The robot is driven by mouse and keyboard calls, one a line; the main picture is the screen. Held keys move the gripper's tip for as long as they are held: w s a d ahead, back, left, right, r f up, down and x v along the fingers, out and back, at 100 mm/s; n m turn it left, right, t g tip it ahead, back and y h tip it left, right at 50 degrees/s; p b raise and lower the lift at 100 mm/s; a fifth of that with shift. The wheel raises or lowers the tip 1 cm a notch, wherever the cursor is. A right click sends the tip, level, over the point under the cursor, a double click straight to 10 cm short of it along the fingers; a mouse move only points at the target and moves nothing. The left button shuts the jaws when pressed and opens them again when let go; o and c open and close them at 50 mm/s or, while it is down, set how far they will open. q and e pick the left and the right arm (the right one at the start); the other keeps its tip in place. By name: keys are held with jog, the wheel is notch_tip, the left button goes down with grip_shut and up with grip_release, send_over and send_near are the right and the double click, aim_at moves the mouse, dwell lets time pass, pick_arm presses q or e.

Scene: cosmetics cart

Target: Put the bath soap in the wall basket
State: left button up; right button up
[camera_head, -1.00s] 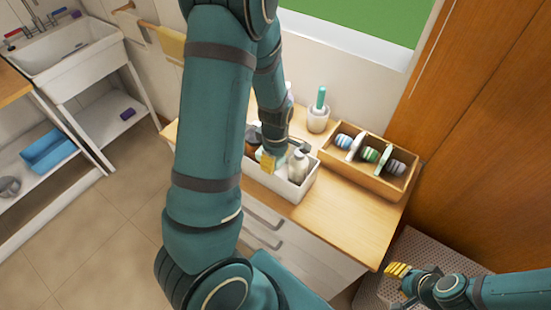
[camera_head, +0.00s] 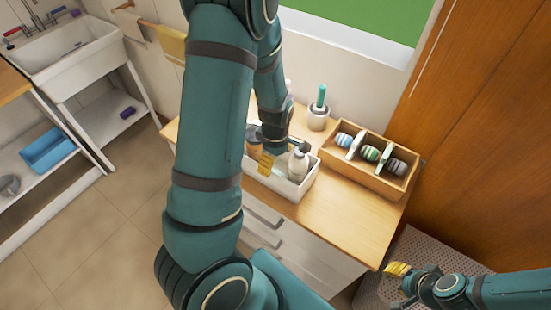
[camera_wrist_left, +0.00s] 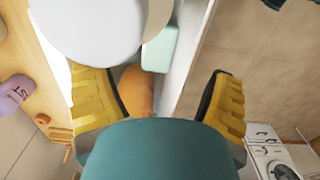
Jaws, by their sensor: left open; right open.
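My left gripper (camera_head: 266,163) is open and reaches down over a white bin (camera_head: 297,197) on the wooden-topped cabinet. In the left wrist view its yellow fingers (camera_wrist_left: 155,95) are spread, with an orange item (camera_wrist_left: 137,88) showing between them. A mint-green block (camera_wrist_left: 160,48) and a large pale rounded item (camera_wrist_left: 95,28) lie just beyond. A pale bottle (camera_head: 298,167) stands at the bin's right end. I cannot tell which item is the bath soap. I cannot make out a wall basket. My right gripper (camera_head: 397,271) is open and empty at the lower right, away from the bin.
A wooden divided box (camera_head: 366,176) holds several striped round items right of the bin. A white cup (camera_head: 317,118) with a green-handled brush stands behind. A perforated grey surface (camera_head: 420,250) is near my right gripper. A sink (camera_head: 75,50) and shelves are at left. The front cabinet top is clear.

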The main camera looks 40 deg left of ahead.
pick_arm(q)
notch_tip(320, 180, up, 13)
jog(key=p, duration=0.1)
jog(key=shift+f, duration=0.15)
pick_arm(e)
jog(key=shift+r, duration=0.8)
pick_arm(q)
jog(key=shift+s+f, duration=0.1)
